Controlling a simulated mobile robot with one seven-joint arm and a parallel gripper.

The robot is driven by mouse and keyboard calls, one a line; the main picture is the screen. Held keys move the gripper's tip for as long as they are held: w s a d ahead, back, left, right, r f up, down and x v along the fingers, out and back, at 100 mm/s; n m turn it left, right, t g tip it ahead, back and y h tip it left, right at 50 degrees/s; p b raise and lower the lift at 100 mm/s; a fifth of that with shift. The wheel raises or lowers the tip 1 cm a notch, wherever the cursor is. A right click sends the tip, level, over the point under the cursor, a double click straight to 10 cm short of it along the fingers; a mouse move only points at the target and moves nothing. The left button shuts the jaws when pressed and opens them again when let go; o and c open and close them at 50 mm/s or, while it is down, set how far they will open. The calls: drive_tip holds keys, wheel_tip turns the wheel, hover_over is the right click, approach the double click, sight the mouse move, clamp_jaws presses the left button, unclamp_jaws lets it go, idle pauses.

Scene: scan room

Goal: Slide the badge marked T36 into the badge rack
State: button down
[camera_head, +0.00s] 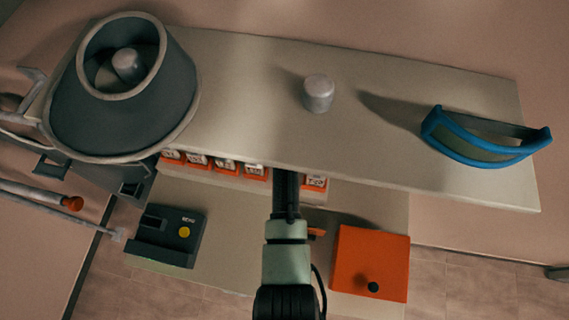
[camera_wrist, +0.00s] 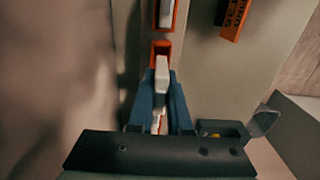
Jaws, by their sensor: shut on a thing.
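My gripper (camera_wrist: 161,88) has blue fingers, shut on a pale, narrow badge-like piece (camera_wrist: 162,66) seen nearly edge-on; its marking is not readable. Just ahead of it is an orange slot-like frame (camera_wrist: 160,47), with another orange-and-white piece (camera_wrist: 167,14) farther along the same line. In the head view a row of orange-and-white labelled badges (camera_head: 226,166) sits in the pale rack (camera_head: 213,177) under the shelf edge, and one more (camera_head: 315,183) stands right of my arm. My gripper is hidden there. I cannot tell whether the held piece touches a slot.
The upper shelf (camera_head: 250,85) overhangs the rack. It carries a dark ring-shaped device (camera_head: 130,100), a grey cylinder (camera_head: 318,92) and a blue-rimmed visor (camera_head: 485,140). Below are a dark device with a yellow button (camera_head: 168,237) and an orange box (camera_head: 370,262). An orange-and-black lettered piece (camera_wrist: 235,18) lies upper right.

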drive_tip(key=shift+f+b, duration=1.15)
drive_tip(key=shift+f, duration=0.55)
drive_tip(key=shift+s+f, duration=0.15)
drive_tip(key=shift+s, duration=0.05)
